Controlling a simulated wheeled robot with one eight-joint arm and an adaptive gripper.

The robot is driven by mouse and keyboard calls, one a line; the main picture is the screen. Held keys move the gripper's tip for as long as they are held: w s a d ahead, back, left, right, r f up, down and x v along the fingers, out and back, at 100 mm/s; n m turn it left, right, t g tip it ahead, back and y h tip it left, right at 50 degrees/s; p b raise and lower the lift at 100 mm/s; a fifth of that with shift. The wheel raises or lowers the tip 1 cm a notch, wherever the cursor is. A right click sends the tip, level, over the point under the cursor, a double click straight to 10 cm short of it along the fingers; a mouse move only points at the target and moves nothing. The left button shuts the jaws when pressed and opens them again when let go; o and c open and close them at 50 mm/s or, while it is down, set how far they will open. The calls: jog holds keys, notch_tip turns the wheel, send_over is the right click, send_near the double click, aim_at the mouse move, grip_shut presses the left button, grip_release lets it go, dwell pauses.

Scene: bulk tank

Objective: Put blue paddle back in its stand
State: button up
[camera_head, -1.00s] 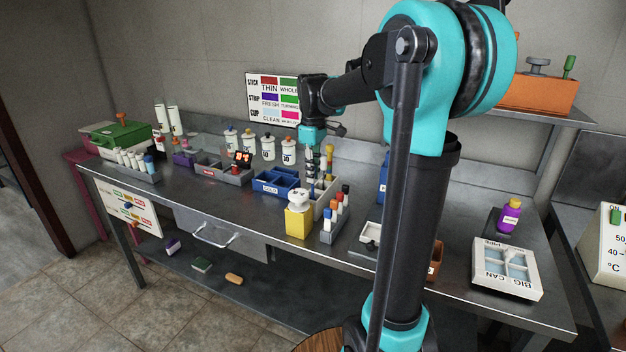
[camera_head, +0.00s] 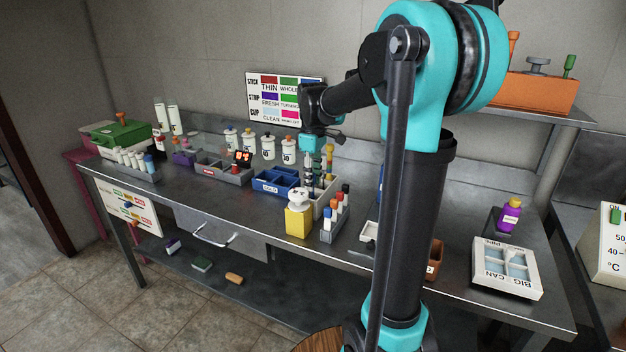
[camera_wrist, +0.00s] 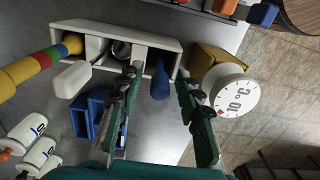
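The blue paddle (camera_wrist: 160,82) shows in the wrist view as a rounded blue handle at the right-end compartment of a white stand (camera_wrist: 104,29). Its lower part is hidden inside or behind the stand. My gripper (camera_wrist: 159,76) is open, with one green-and-black finger on each side of the handle. Gaps show between the handle and both fingers. In the head view my gripper (camera_head: 320,162) hangs low over the stand (camera_head: 328,206), pointing down; the blue handle cannot be picked out there.
A yellow box with a white dial (camera_wrist: 236,96) stands close right of the stand. A white handle (camera_wrist: 73,79) and a yellow-red banded handle (camera_wrist: 35,63) rise at its left. A blue tray (camera_head: 274,182) lies left. A rack of coloured tubes (camera_head: 335,222) stands in front.

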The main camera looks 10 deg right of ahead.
notch_tip(320, 180, up, 12)
dwell(0.5)
dwell(1.4)
